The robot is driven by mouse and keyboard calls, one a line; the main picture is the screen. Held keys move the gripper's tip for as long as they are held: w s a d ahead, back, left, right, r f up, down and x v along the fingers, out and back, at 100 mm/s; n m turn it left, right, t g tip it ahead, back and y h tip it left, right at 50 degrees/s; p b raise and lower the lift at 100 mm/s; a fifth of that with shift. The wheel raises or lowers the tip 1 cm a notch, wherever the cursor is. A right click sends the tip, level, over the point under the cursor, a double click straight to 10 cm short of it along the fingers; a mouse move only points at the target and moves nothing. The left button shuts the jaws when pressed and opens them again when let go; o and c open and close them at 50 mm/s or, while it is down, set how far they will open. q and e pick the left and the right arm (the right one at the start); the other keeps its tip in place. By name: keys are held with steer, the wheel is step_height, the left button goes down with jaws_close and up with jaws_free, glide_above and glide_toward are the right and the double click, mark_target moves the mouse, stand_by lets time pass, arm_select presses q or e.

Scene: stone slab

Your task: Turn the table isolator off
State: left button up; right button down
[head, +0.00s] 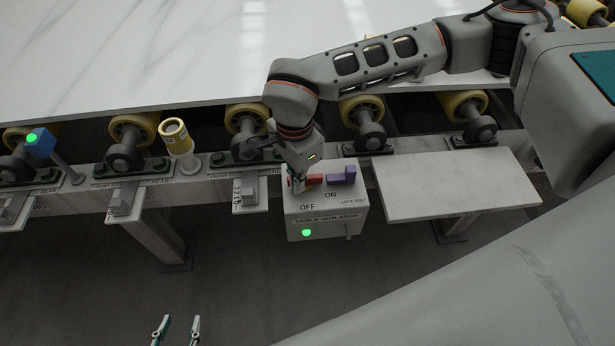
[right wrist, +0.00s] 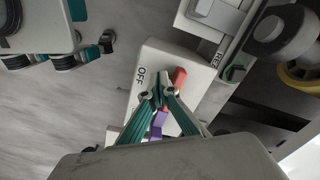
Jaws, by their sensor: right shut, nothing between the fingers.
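The table isolator (head: 328,222) is a pale box on the conveyor's front rail, with OFF at left, ON at right and a lit green lamp (head: 306,232). On its top are a red handle (head: 314,180) and a purple block (head: 342,176); the red part (right wrist: 179,77) and purple part (right wrist: 158,124) also show in the right wrist view. My right gripper (head: 297,186) is shut and empty, with its tips (right wrist: 161,93) low over the box beside the red handle. I cannot tell whether they touch it. My left gripper (head: 178,322) is open and empty at the bottom edge.
A large white slab (head: 150,50) lies behind on yellow rollers (head: 133,128). A smaller grey plate (head: 455,185) is right of the isolator. A blue box with a green lamp (head: 40,143) and a yellow cylinder (head: 177,137) stand left. The floor in front is clear.

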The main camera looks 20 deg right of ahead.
steer(key=shift+f+b, duration=0.35)
steer(key=shift+f, duration=1.15)
arm_select(q)
steer(key=shift+s+f, duration=0.35)
steer(key=shift+f, duration=0.25)
steer(key=shift+w+r, duration=0.1)
steer(key=shift+r, duration=0.05)
arm_select(e)
steer(key=shift+r, duration=0.15)
arm_select(q)
steer(key=shift+w+r+p, duration=0.25)
steer(key=shift+r+p, duration=0.1)
steer(key=shift+r, duration=0.05)
arm_select(e)
steer(key=shift+r, duration=0.2)
